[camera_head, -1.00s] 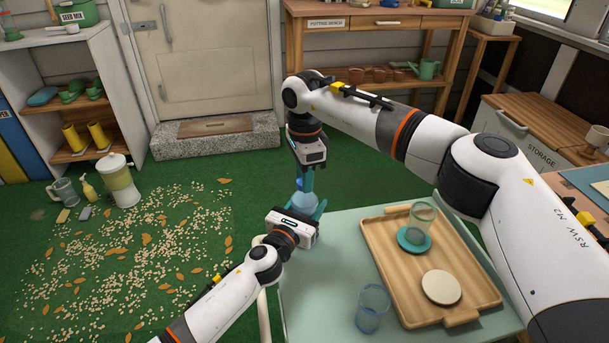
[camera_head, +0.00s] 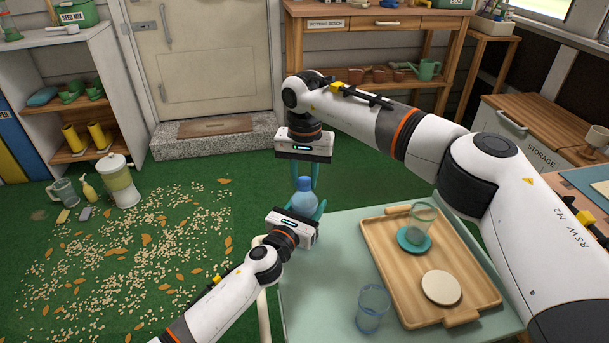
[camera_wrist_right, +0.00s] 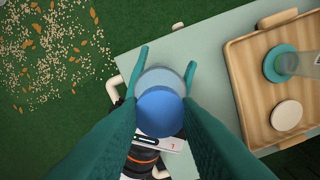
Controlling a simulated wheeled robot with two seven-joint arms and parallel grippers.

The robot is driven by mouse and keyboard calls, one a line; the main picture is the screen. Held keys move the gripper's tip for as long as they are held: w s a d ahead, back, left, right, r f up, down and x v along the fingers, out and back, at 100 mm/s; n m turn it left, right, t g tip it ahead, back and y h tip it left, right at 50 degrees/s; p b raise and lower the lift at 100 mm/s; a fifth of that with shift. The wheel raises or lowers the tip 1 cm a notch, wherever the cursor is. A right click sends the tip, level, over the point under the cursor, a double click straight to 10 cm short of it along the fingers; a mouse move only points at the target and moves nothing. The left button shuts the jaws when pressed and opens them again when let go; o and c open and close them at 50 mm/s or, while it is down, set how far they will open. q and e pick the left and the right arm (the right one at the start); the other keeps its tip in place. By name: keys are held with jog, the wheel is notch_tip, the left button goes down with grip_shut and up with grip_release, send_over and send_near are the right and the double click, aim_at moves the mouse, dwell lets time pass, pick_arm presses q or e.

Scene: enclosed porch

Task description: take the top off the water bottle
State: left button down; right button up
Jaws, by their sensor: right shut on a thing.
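The water bottle (camera_head: 302,205) is pale translucent blue with a darker blue top (camera_head: 304,184). My left gripper (camera_head: 308,211) is shut on the bottle's body, a teal finger on either side. My right gripper (camera_head: 304,178) points straight down from above and is shut on the blue top. In the right wrist view the round top (camera_wrist_right: 160,112) lies between my teal fingers, with the bottle's paler body (camera_wrist_right: 161,80) beneath. The top still appears to sit on the bottle.
A wooden tray (camera_head: 381,253) on the table (camera_head: 318,290) holds a teal coaster (camera_head: 413,243) with a glass (camera_head: 423,215), and a cream disc (camera_head: 441,287). Another glass (camera_head: 372,308) stands near the tray. Seeds and leaves (camera_head: 140,260) litter the green floor at left.

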aim_at(298, 212)
jog(key=shift+r, duration=0.25)
jog(key=shift+r, duration=0.85)
jog(key=shift+r, duration=2)
pick_arm(q)
grip_release()
jog(key=shift+s, duration=0.1)
pick_arm(e)
jog(key=shift+r, duration=0.1)
pick_arm(q)
jog(key=shift+s+a+r+p, duration=0.15)
jog(key=shift+s+r+p, duration=0.05)
jog(key=shift+p, duration=0.15)
pick_arm(e)
jog(key=shift+r, duration=0.2)
pick_arm(q)
jog(key=shift+s+a+r+p, duration=0.25)
jog(key=shift+s+a+p, duration=0.1)
jog(key=shift+s+p, duration=0.25)
jog(key=shift+s+a+r+p, duration=0.3)
jog(key=shift+s+p, duration=0.1)
jog(key=shift+s, duration=0.3)
jog(key=shift+s+a+r+p, duration=0.25)
jog(key=shift+s+a+p, duration=0.1)
jog(key=shift+s+p, duration=0.25)
pick_arm(e)
notch_tip(298, 212, up, 3)
